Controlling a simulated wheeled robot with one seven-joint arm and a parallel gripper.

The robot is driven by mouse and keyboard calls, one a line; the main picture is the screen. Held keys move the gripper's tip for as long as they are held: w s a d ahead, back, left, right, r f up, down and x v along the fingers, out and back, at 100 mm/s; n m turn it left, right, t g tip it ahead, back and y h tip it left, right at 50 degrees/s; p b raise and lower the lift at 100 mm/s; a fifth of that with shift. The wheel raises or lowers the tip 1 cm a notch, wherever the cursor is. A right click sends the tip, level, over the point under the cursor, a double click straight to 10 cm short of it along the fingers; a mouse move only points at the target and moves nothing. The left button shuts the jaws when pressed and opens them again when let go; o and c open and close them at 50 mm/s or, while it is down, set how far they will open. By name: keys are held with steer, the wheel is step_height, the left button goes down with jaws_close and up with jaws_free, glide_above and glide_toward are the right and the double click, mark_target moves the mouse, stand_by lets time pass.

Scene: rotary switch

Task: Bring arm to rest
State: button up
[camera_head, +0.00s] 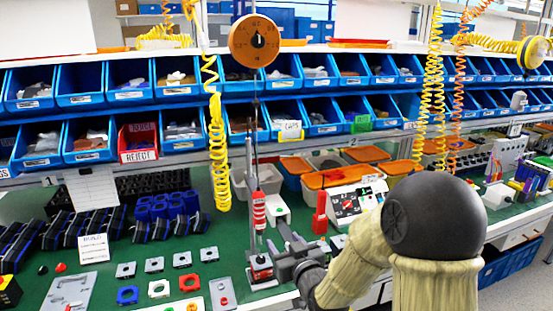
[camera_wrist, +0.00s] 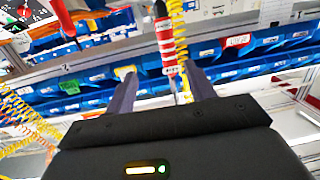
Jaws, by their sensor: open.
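My gripper (camera_head: 277,241) is in the lower middle of the head view, above the front part of the green bench. It also shows in the wrist view (camera_wrist: 161,72), where its two dark fingers stand apart with nothing gripped. A red-and-white banded upright tool (camera_head: 259,212) stands just beyond the fingers. In the wrist view this tool (camera_wrist: 167,45) lines up with the gap between the fingers; whether it reaches between them I cannot tell.
Two rows of blue bins (camera_head: 180,87) run along the back. Yellow coiled hoses (camera_head: 219,150) hang over the bench. An orange round hanging unit (camera_head: 254,41) is above. Small coloured square parts (camera_head: 190,282) lie at the front left. Orange-lidded boxes (camera_head: 337,177) stand behind.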

steer(key=s+d+m+g+h+p, duration=0.2)
steer(key=s+d+g, duration=0.4)
steer(key=s, duration=0.4)
steer(key=s+d+m+g+h+p, duration=0.2)
steer(key=s+d+g+h+p, duration=0.2)
steer(key=s, duration=0.7)
steer(key=d+g+p, duration=0.1)
steer(key=d+g, duration=0.1)
steer(key=d, duration=0.1)
steer(key=shift+s+f+m+g+p, duration=0.2)
steer(key=shift+s+m+g+p, duration=0.1)
steer(key=shift+g, duration=0.1)
steer(key=shift+w, duration=0.1)
stand_by(0.8)
